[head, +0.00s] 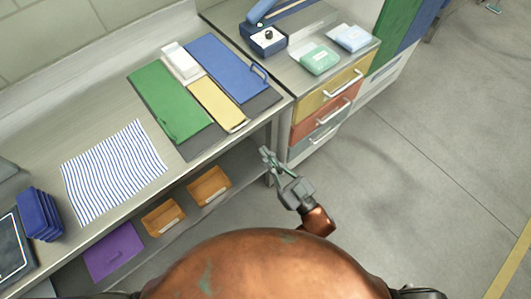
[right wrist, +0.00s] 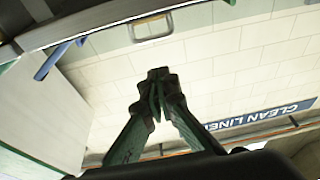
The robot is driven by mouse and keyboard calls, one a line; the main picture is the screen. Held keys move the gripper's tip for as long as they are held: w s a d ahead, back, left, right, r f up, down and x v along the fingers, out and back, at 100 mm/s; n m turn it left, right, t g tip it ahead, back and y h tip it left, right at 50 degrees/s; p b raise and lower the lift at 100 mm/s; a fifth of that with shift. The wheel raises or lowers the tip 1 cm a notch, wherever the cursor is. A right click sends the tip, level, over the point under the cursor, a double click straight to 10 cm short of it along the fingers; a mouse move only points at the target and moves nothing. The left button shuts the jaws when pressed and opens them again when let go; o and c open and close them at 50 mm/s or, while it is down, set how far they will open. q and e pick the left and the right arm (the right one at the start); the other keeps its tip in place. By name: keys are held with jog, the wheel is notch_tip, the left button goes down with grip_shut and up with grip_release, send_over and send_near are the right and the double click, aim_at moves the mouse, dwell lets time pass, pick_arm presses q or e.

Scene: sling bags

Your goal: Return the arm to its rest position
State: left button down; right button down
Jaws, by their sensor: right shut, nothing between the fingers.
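My right gripper (head: 268,157) is in front of the bench, near its right end and just left of the drawer cabinet. It appears in the right wrist view (right wrist: 157,78) with its fingertips together and nothing between them. It is clear of the bench and touches nothing that I can see. My left gripper is not in view in the head view.
The bench (head: 45,150) holds a striped cloth (head: 113,172), a green panel (head: 170,103), a blue panel (head: 226,66), a yellow panel (head: 216,103) and blue folded items (head: 39,214). The drawer cabinet (head: 326,105) stands right; floor (head: 430,140) beyond is clear.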

dwell(0.4)
